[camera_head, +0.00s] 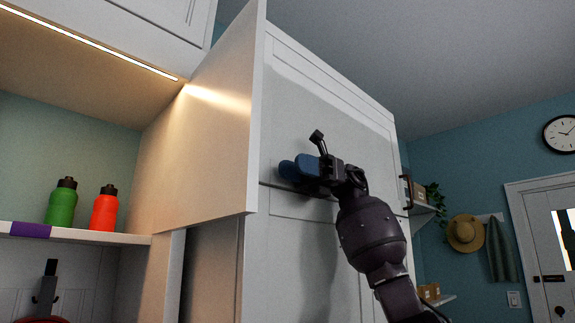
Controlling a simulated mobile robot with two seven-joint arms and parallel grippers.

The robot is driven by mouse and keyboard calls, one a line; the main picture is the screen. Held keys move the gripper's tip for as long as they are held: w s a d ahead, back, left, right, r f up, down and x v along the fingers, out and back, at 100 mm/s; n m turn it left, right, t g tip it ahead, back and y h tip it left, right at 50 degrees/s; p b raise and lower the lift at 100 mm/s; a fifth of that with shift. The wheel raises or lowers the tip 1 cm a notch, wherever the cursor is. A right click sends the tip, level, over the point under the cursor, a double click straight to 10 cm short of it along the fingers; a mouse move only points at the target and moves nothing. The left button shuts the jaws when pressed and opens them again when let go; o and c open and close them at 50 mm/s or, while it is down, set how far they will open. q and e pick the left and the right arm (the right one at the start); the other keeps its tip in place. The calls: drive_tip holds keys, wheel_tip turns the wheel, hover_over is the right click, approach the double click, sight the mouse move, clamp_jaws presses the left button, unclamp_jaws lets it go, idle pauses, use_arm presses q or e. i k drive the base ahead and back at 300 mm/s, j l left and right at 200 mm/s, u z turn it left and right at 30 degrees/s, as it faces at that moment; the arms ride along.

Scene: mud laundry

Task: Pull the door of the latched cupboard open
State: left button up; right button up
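The tall white cupboard (286,270) stands in the middle of the view. Its upper front panel (335,110) has a framed face, and a dark handle (408,192) shows at its right edge. A plain white panel (205,120) stands out toward me on the left; I cannot tell whether it is an open door or a fixed side. My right gripper (298,168) has blue fingers and is in front of the lower left of the upper front panel, left of the handle. Its fingers overlap in this view, so contact and opening are unclear. My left gripper is out of view.
A shelf (100,238) at the left holds a green bottle (62,203) and an orange bottle (104,210). A lit cabinet (110,38) is above. At the right are small shelves with a plant (434,196), a hat (465,234) and a door (552,260).

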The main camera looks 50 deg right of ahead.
sight(210, 172)
drive_tip(key=k, duration=1)
